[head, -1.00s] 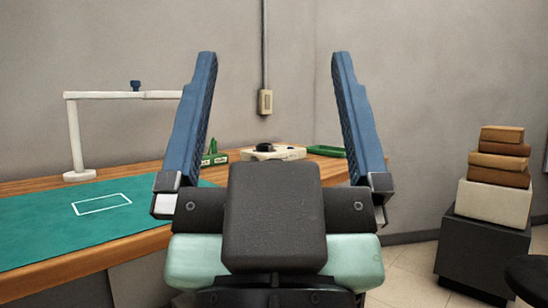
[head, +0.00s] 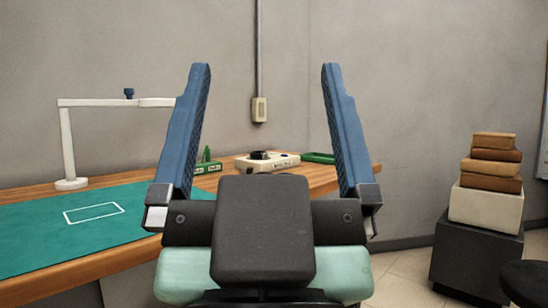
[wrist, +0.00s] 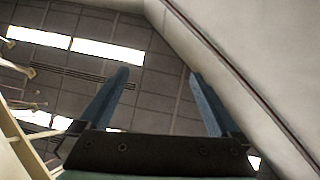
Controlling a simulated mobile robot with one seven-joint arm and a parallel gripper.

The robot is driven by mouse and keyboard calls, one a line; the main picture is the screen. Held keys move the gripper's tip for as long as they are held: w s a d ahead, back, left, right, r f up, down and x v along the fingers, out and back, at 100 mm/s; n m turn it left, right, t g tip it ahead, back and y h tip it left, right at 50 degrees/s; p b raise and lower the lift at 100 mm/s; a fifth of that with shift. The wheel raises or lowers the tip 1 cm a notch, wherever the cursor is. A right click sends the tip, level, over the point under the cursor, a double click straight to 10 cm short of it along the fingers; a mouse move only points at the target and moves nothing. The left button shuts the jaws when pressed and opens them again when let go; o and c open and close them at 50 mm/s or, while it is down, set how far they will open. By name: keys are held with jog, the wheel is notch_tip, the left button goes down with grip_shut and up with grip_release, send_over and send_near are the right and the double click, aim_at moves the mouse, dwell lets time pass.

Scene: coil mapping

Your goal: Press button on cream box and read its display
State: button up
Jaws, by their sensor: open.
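The cream box (head: 284,163) sits toward the back of the wooden table, seen between my gripper's fingers. A black part stands on its top left, and small dark marks show on its front. Its button and display are too small to make out. My gripper (head: 260,68) is open and empty, fingers pointing up, well in front of the box. In the wrist view my gripper (wrist: 158,75) is also open, with only ceiling and wall beyond it.
The table holds a green mat (head: 40,222) with a white outline, a white stand (head: 67,150), a small green item (head: 207,165) and a green tray (head: 318,158). Floor shows between table and block.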

grip_shut()
dwell(1.5)
